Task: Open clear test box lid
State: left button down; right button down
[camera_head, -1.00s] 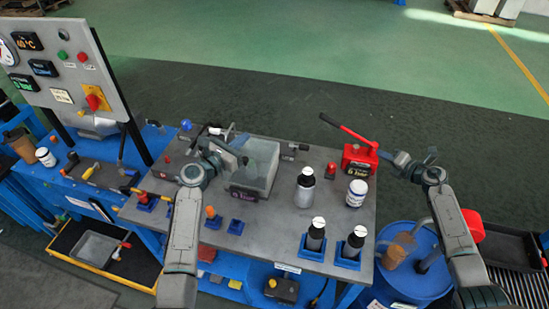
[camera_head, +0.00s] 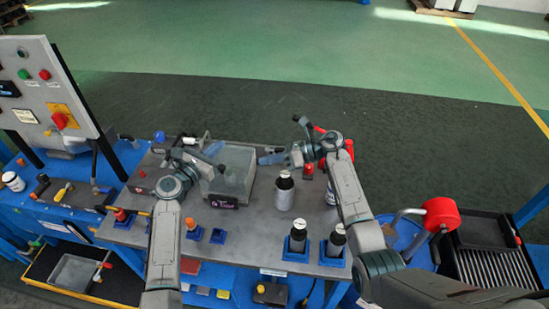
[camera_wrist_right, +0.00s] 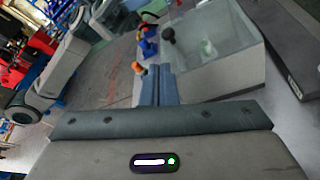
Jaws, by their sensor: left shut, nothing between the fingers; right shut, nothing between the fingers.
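The clear test box (camera_head: 240,168) stands at the middle back of the grey table, with a dark label on its front. It also shows in the right wrist view (camera_wrist_right: 222,50). I cannot tell how its lid stands. My left gripper (camera_head: 212,160) is shut and empty at the box's left side, covering part of it; I cannot tell whether it touches. My right gripper (camera_head: 264,159) is shut and empty by the box's right edge, pointing left. In the right wrist view its closed fingers (camera_wrist_right: 158,82) are beside the box wall.
A dark-capped bottle (camera_head: 284,192) stands close below my right gripper. Two bottles in blue holders (camera_head: 298,242) stand at the front right. A control panel (camera_head: 45,95) rises at the left. The table's front middle is largely clear.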

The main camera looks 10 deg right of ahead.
jog(key=x, duration=0.5)
jog(key=shift+a+f, duration=0.1)
jog(key=shift+a, duration=0.3)
dwell(1.0)
pick_arm(q)
jog(key=c, duration=1.2)
grip_release()
jog(key=shift+s+a, duration=0.1)
